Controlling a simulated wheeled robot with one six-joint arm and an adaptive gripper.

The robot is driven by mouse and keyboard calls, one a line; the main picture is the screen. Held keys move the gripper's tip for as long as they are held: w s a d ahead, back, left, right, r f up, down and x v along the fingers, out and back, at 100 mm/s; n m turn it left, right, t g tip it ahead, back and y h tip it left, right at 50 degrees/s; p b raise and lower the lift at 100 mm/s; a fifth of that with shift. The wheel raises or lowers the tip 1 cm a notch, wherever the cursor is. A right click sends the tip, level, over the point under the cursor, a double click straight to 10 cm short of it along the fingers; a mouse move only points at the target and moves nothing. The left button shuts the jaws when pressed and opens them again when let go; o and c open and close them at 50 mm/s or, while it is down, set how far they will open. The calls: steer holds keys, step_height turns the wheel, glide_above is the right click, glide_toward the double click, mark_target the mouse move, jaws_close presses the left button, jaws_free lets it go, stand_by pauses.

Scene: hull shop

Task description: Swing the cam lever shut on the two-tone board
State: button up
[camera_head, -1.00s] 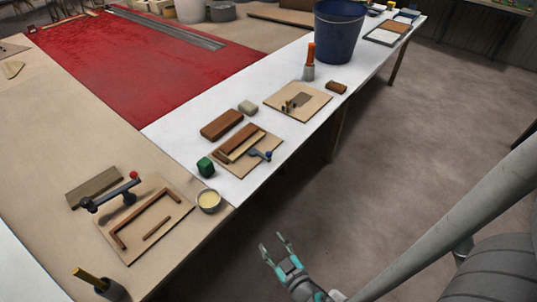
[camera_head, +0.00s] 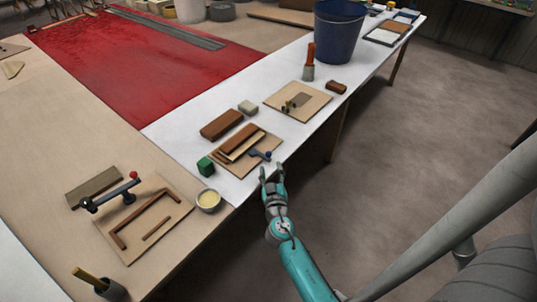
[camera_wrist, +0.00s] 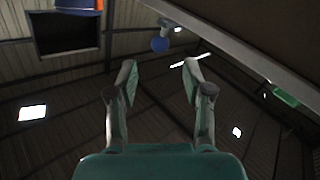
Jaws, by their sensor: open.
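A board with a dark brown piece and a pale strip (camera_head: 262,168) lies near the front edge of the white table. I take it as the two-tone board. Its cam lever (camera_head: 256,154) is dark with a blue ball knob (camera_head: 267,156) pointing to the board's right front side; I cannot tell its exact angle. The knob also shows in the wrist view (camera_wrist: 160,45), beyond my fingers. My gripper (camera_head: 271,174) is open and empty, just in front of the table edge, close to the knob but apparently apart from it.
A second board (camera_head: 135,250) has a red-knobbed lever (camera_head: 110,193) nearby. Open floor lies right of the table.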

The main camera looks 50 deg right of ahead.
mark_target(269, 156)
steer(key=x, duration=0.8)
steer(key=shift+c, duration=0.2)
jaws_close()
